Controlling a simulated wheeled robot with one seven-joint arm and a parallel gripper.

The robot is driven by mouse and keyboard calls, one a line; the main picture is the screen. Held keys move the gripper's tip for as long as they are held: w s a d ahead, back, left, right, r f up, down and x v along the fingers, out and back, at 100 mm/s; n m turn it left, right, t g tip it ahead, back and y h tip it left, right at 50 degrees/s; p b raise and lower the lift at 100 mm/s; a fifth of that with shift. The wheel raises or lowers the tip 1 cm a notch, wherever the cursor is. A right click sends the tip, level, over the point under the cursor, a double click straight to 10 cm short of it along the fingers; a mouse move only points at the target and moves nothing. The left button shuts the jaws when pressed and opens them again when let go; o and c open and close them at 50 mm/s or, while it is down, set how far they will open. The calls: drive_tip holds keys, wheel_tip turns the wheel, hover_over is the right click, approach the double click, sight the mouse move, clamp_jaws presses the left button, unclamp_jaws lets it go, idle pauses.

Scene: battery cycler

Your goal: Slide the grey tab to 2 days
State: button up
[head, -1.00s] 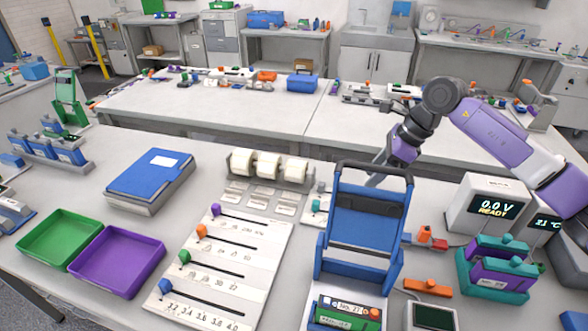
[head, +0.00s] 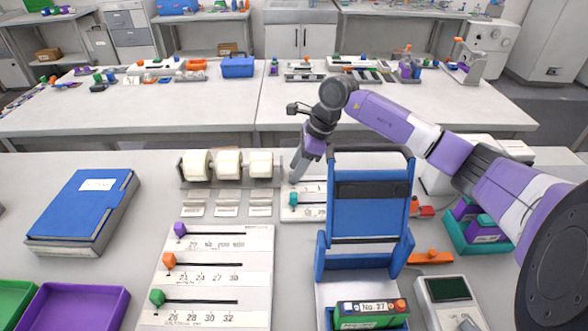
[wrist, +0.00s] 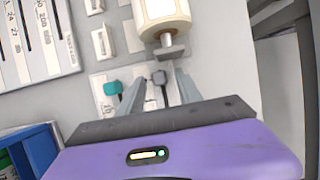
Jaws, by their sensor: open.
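A grey tab (wrist: 159,77) stands on a small white slider panel (wrist: 103,77) in the wrist view, between the fingers of my open gripper (wrist: 158,90). I cannot tell whether the fingers touch it. A teal tab (wrist: 112,88) sits on the same panel, left of the left finger. In the head view the panel (head: 289,214) shows with the teal tab (head: 293,199), and my gripper (head: 297,176) points down at its far end. The grey tab is hidden there. The panel's day markings are not readable.
A blue upright rack (head: 369,212) stands close right of the panel. A holder with white rolls (head: 229,163) is just to its left. A larger slider board (head: 255,256) with purple, orange and green tabs lies nearer. Bare bench shows around the blue binder (head: 82,207).

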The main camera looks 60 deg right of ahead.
drive_tip(key=shift+w+a+f, duration=0.15)
drive_tip(key=shift+w+f, duration=0.05)
drive_tip(key=shift+f, duration=0.45)
clamp_jaws()
idle(1.0)
